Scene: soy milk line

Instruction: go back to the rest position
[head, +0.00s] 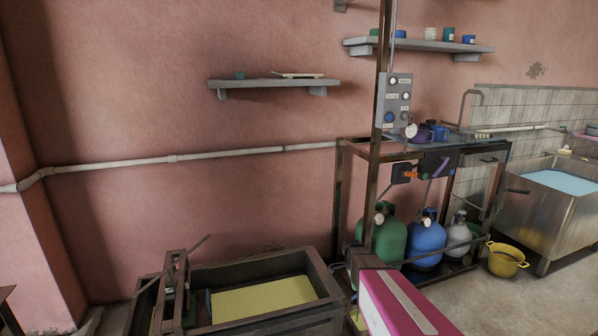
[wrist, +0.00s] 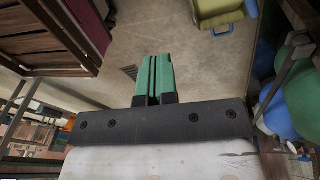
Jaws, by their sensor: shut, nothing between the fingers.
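My gripper (wrist: 153,78) shows in the wrist view, with two green fingers side by side and closed together. Nothing is between them. Concrete floor lies beyond the fingertips, and no object touches them. My gripper is not visible in the head view.
A dark trough (head: 316,268) with yellowish contents stands at the lower left in the head view. A metal rack (head: 340,195) holds green (head: 387,240) and blue (head: 425,243) cylinders. A yellow pot (head: 505,262) stands beside a steel basin (head: 540,225). Clear floor lies at lower right.

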